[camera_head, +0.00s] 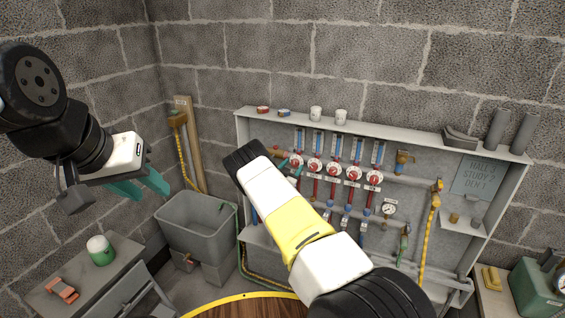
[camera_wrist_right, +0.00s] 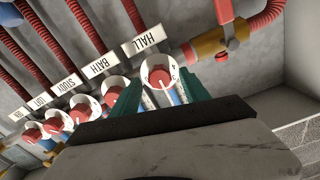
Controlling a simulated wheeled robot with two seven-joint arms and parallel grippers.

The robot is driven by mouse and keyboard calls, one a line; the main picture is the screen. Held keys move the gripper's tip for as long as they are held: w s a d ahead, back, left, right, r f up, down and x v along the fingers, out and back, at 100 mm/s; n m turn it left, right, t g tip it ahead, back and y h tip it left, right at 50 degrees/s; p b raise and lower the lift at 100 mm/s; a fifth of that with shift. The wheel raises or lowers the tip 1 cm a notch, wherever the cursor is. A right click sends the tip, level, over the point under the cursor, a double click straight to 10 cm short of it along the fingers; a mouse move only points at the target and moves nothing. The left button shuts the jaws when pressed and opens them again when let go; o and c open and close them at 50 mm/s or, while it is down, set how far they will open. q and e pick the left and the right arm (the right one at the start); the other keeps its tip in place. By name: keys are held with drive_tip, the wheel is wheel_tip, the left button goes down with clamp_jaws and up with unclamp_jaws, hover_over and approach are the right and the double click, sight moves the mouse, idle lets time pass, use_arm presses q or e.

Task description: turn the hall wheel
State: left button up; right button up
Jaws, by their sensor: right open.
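The hall wheel (camera_wrist_right: 159,75) is a red knob with a pale pointer line on a white numbered dial. It lies under the HALL label (camera_wrist_right: 145,39) in the right wrist view. My right gripper (camera_wrist_right: 160,94) is open, with one teal finger on each side of the wheel; I cannot tell whether they touch it. In the head view, the leftmost wheel (camera_head: 297,160) of the row is at my right gripper (camera_head: 289,168), which my arm partly hides. My left gripper (camera_head: 155,191) is open and empty, at the left, well away from the wheels.
More wheels stand close beside the hall wheel, including the bath wheel (camera_wrist_right: 113,95). A brass valve with a red handle (camera_wrist_right: 222,45) is on its other side. Red hoses and gauges fill the cabinet (camera_head: 392,146). A grey sink (camera_head: 195,215) stands at the left.

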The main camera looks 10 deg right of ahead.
drive_tip(key=shift+w, duration=0.1)
clamp_jaws()
drive_tip(key=shift+n, duration=0.3)
drive_tip(key=n, duration=0.4)
drive_tip(key=shift+f+n, duration=0.1)
drive_tip(key=shift+n, duration=1.9)
unclamp_jaws()
